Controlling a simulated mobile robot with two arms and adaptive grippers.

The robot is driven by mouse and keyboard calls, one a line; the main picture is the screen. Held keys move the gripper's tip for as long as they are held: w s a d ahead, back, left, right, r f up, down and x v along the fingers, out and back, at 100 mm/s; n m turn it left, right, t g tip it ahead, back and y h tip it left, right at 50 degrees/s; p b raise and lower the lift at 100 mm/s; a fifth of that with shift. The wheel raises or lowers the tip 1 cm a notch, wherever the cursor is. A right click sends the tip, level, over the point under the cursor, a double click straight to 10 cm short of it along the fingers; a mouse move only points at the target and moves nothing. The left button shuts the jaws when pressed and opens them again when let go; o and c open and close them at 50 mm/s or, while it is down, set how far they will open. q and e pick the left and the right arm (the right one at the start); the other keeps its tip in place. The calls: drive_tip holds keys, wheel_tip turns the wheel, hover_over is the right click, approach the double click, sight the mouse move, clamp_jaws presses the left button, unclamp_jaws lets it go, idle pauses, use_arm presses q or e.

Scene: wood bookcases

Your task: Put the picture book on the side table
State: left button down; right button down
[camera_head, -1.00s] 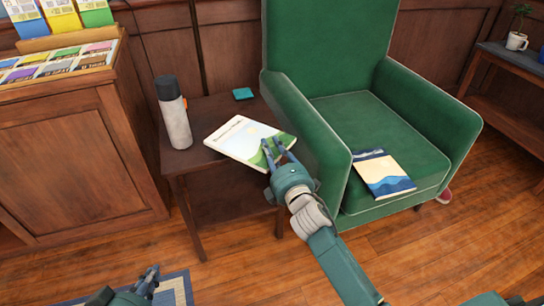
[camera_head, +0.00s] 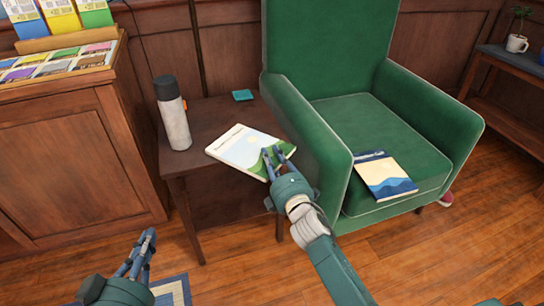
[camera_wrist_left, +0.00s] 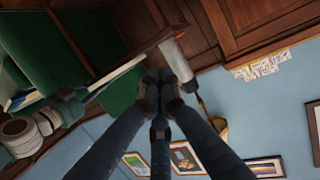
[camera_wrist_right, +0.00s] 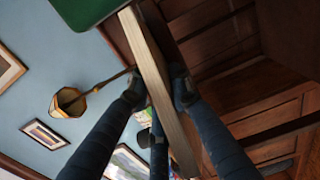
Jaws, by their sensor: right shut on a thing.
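The picture book (camera_head: 244,146) has a pale cover with a green hill and sun. My right gripper (camera_head: 277,155) is shut on its near right corner. The book is over the front part of the dark side table (camera_head: 213,113); I cannot tell whether it touches the top. In the right wrist view the book (camera_wrist_right: 160,95) shows edge-on between the fingers. My left gripper (camera_head: 146,240) is empty at the lower left, above the floor; its fingers look close together in the left wrist view (camera_wrist_left: 160,82).
A wooden card cabinet (camera_head: 75,150) is at left.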

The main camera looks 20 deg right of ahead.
drive_tip(key=c, duration=1.6)
unclamp_jaws()
